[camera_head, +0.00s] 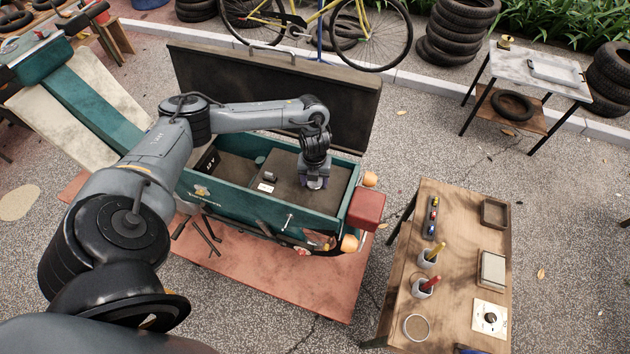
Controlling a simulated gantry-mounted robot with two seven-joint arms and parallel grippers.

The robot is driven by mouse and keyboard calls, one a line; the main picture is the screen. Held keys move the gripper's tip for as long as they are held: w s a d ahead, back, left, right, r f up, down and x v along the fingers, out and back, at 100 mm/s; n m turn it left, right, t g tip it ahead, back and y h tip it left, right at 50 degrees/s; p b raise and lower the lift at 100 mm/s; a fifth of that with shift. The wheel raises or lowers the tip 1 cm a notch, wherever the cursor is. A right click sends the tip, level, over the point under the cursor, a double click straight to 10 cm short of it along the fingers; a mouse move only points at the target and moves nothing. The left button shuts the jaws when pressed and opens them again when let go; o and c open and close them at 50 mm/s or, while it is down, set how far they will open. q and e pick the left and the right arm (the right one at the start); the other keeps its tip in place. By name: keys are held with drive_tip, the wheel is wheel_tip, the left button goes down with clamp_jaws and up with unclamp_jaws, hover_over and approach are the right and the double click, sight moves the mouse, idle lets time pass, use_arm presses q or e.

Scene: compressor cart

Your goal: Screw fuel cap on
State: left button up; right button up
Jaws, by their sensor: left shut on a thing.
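A teal compressor cart (240,207) stands in the middle with its dark lid raised at the back. My left gripper (314,185) points down into the right part of its open box, low over the dark panel (285,190). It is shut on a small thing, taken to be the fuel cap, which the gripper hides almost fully. The filler opening cannot be made out, so I cannot tell whether the cap touches it. A small dark cylinder (270,177) and a white label (265,188) are left of the gripper. My right gripper is not in view.
The raised lid (330,100) stands close behind my left wrist. A white-topped table (535,72) and stacked tyres stand farther back. Open pavement lies between.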

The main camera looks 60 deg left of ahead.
use_arm(q)
drive_tip(key=shift+m, duration=0.5)
drive_tip(key=shift+f+m+b, duration=0.1)
drive_tip(key=shift+m+b, duration=0.4)
drive_tip(key=shift+m, duration=0.1)
drive_tip(key=shift+s+m+b, duration=0.1)
drive_tip(key=shift+m+b, duration=0.3)
drive_tip(key=shift+m, duration=0.6)
drive_tip(key=shift+a+m+b, duration=0.1)
drive_tip(key=shift+m+b, duration=0.4)
drive_tip(key=shift+m, duration=0.2)
drive_tip(key=shift+m+b, duration=0.4)
drive_tip(key=shift+m, duration=0.5)
